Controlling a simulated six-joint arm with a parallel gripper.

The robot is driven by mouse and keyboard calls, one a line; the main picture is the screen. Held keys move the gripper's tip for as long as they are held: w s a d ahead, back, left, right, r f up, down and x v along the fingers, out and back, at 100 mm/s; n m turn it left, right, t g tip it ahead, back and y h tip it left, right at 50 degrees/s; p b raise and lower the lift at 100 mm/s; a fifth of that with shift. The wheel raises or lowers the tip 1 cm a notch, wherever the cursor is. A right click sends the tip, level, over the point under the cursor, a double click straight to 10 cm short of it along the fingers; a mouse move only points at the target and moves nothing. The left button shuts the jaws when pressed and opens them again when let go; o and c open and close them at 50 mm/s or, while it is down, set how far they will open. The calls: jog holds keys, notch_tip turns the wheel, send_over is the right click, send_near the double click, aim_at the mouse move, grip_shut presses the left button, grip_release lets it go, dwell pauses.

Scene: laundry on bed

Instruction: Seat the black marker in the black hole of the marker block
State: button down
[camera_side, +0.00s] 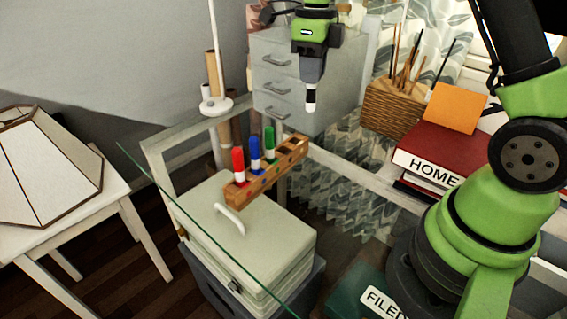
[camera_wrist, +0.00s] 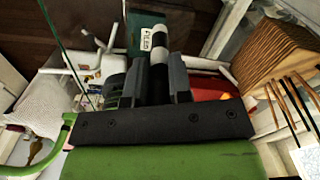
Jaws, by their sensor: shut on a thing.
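The wooden marker block (camera_side: 262,180) lies on the glass tabletop. A red marker (camera_side: 238,165), a blue marker (camera_side: 254,153) and a green marker (camera_side: 269,143) stand upright in it. Its end to the right of the green marker holds no marker; the hole colours are too small to tell. My gripper (camera_side: 311,78) is shut on the black marker (camera_side: 311,98), which hangs upright, white part low, above and to the right of the block. In the wrist view the black and white marker (camera_wrist: 158,62) sits between my two fingers (camera_wrist: 156,88). I cannot make out the block there.
A wooden holder (camera_side: 392,108) with thin sticks and a red book (camera_side: 440,152) marked HOME stand to the right. A grey drawer unit (camera_side: 280,85) is behind. A white stand with a round base (camera_side: 216,105) is left of the gripper. Glass near the block looks clear.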

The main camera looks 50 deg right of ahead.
jog(key=w+a, duration=0.3)
jog(key=w, duration=0.1)
jog(key=f, duration=1.4)
jog(key=shift+w+a+f, duration=0.1)
jog(key=shift+w+f, duration=0.05)
jog(key=shift+w, duration=0.1)
jog(key=c, duration=1.5)
grip_release()
jog(key=shift+f, duration=0.15)
jog(key=shift+o, duration=0.9)
